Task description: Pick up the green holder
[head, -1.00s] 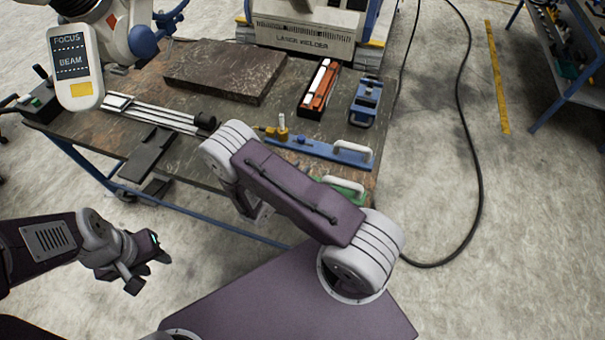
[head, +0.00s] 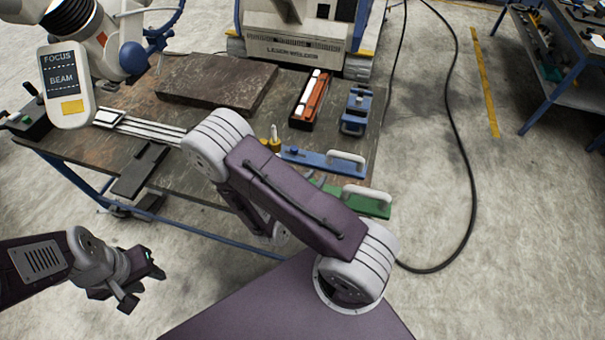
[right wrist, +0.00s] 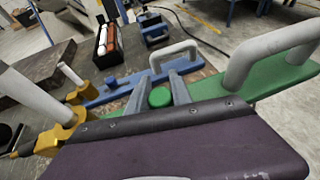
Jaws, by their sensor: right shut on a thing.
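The green holder (head: 375,205), a green bar with a pale arched handle, shows in the head view at the table's near right corner, its right end extending past the table edge. In the right wrist view, the holder (right wrist: 205,84) is close, with a round green knob between my fingertips. My right gripper (right wrist: 162,88) is shut on the holder at this knob. I cannot tell the holder's height above the table. My left gripper (head: 140,283) hangs empty at lower left, its fingers apart.
A blue holder (head: 310,157) with a pale handle lies just behind the green one. An orange-and-white item (head: 310,100), a blue device (head: 356,110) and a dark slab (head: 215,80) lie farther back. A black cable crosses the floor at right.

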